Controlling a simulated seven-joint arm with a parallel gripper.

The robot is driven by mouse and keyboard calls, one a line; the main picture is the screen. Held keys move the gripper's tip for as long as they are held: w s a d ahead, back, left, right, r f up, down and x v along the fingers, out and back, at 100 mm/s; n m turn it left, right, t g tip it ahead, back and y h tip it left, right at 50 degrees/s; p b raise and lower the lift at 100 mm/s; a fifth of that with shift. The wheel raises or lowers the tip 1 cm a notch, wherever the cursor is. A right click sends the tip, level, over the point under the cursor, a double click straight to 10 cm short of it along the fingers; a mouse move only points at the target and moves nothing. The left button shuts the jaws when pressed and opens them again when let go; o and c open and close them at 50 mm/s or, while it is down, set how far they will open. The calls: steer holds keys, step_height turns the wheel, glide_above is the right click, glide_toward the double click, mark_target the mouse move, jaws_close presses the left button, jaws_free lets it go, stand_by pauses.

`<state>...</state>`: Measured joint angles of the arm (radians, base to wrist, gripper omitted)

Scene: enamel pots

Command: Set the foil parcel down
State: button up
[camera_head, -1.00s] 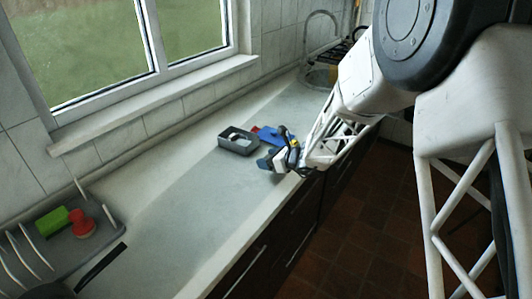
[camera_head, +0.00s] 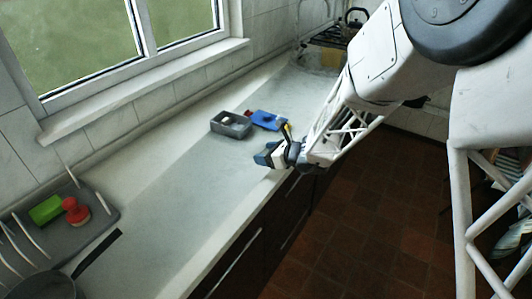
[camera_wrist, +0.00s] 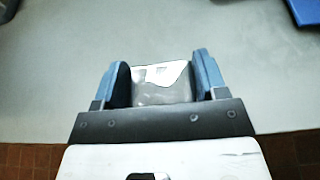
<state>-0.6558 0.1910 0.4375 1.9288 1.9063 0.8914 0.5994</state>
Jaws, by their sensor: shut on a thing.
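My gripper (camera_wrist: 160,84) has its two blue fingers closed on the silvery foil parcel (camera_wrist: 162,80), seen in the wrist view with the parcel between them. In the head view my gripper (camera_head: 268,155) is over the front part of the grey worktop (camera_head: 190,175), near its front edge. The parcel is too small and hidden there to make out. I cannot tell how far it is above the worktop.
A grey open box (camera_head: 231,125) with something pale inside and a blue item (camera_head: 268,120) stand behind my gripper. A grey rack (camera_head: 100,216) with a green block (camera_head: 46,209) and a red item (camera_head: 76,211) is at left, by a dark pan (camera_head: 45,286). The worktop between is clear.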

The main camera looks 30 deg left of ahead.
steer(key=shift+w, duration=0.1)
stand_by(0.6)
steer(key=w+d+f+m+t+h, duration=0.15)
steer(key=w+d+m+t, duration=0.25)
steer(key=w+d, duration=0.85)
steer(key=w+d+f+m+t+h, duration=0.1)
steer(key=w+d+f+m+t, duration=0.25)
steer(key=w+d, duration=0.9)
steer(key=w+d+f+m+t+h, duration=0.1)
steer(key=w+d+m+h, duration=0.1)
steer(key=d, duration=0.9)
steer(key=w+d+f+m+t+h, duration=0.2)
steer(key=w+d, duration=0.2)
steer(key=d, duration=0.7)
steer(key=w+d+f+m+t+h, duration=0.1)
steer(key=w+d+m+t+h, duration=0.1)
steer(key=d, duration=0.9)
steer(key=shift+w+d+f+m+h, duration=0.2)
steer(key=shift+w+f+m+h, duration=0.25)
steer(key=shift+w, duration=0.45)
steer(key=shift+a+r, duration=0.1)
steer(key=shift+r, duration=0.05)
